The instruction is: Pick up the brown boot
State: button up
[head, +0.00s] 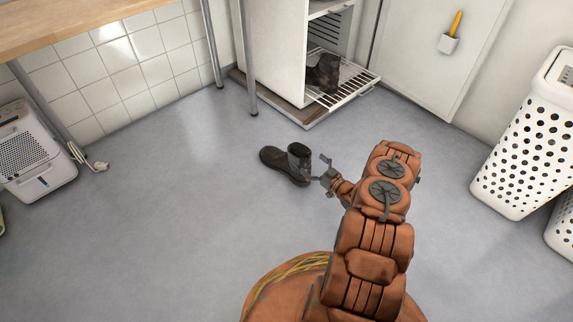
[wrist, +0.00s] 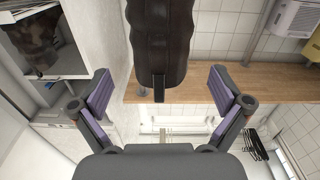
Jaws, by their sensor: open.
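A dark boot (head: 288,163), near black in the head view, stands on the floor below the cabinet, toe to the left. My gripper (head: 326,172) is close to its right side. In the wrist view, which looks upside down, the same boot (wrist: 160,40) appears dark brown and hangs from the top edge, its shaft end and pull loop between my open fingers (wrist: 160,88). Gaps show on both sides, with no finger touching it. Its foot is out of that view. A second dark brown boot (head: 325,72) sits on the cabinet's wire shelf; it also shows in the wrist view (wrist: 36,38).
The open white cabinet (head: 273,50) has a pulled-out wire shelf (head: 348,85). A table leg (head: 245,60) stands beside it. A white appliance (head: 32,150) is at left, white perforated baskets (head: 522,135) at right. Floor left of the boot is clear.

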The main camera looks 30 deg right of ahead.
aim_at(300, 156)
jog(key=b+x, duration=0.3)
jog(key=x, duration=0.3)
jog(key=shift+a+f+b, duration=0.15)
jog(key=shift+b, duration=0.2)
jog(key=shift+w, duration=0.25)
jog(key=c, duration=1.8)
